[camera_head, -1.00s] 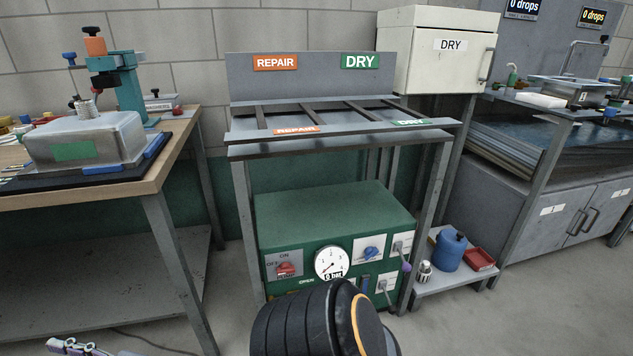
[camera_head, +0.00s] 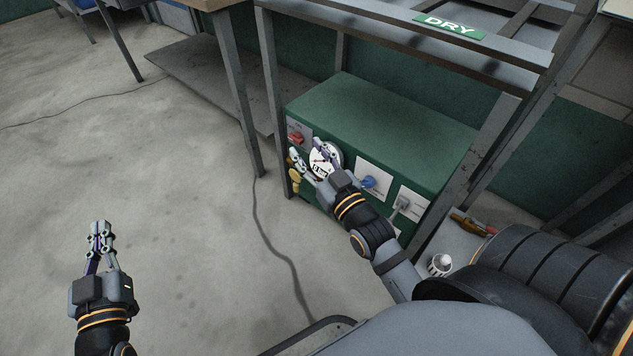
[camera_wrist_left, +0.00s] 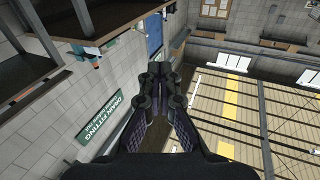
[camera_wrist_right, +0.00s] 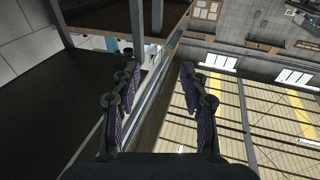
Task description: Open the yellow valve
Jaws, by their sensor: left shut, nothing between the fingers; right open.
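The yellow valve (camera_head: 295,178) is on the left end of the green box's front, low and beside the gauge. It is small and its handle's exact angle is hard to tell. My right gripper (camera_head: 307,150) is open in front of the box, its fingers over the gauge area just above and right of the yellow valve in the picture. I cannot tell whether it touches anything. In the right wrist view its fingers (camera_wrist_right: 158,80) are apart with nothing between them. My left gripper (camera_head: 101,232) is shut and empty over bare floor at left; it also shows in the left wrist view (camera_wrist_left: 158,75).
The green box (camera_head: 390,125) carries a red switch (camera_head: 296,138), a white gauge (camera_head: 325,160), a blue knob (camera_head: 369,182) and a grey lever (camera_head: 402,203). Rack legs stand around it. A cable (camera_head: 262,225) lies on the floor.

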